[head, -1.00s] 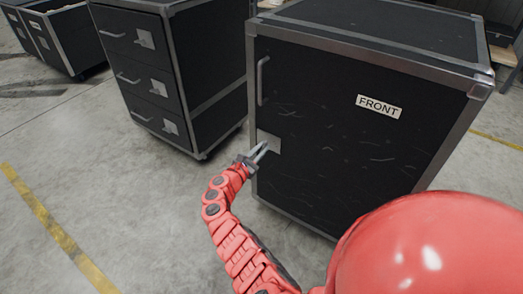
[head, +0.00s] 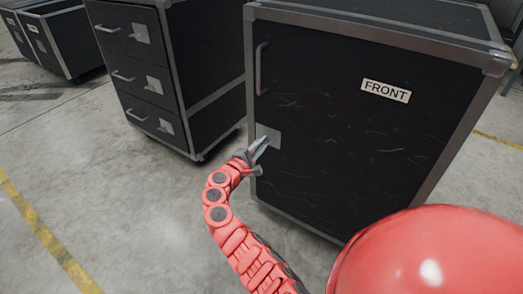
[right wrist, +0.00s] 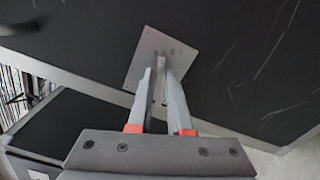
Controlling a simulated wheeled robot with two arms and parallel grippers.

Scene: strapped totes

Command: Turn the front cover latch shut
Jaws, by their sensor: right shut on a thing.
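The front cover (head: 340,150) is a black panel with metal edges and a white FRONT label (head: 386,91). Its latch (head: 270,134) is a square grey plate near the cover's left edge, below a vertical bar handle (head: 261,69). My right gripper (head: 263,142) is at this plate. In the right wrist view the latch plate (right wrist: 143,58) lies just past the fingertips, and the right gripper (right wrist: 161,75) is shut on the small latch knob (right wrist: 160,63) standing out from it. The fingers partly hide the knob, so its exact angle is unclear. My left gripper is not in view.
A black case with several drawers (head: 150,70) stands to the left of the front-cover case, with a floor gap between. Another black tote (head: 62,45) is at the far upper left. The concrete floor (head: 120,215) at the left is clear, with a yellow line.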

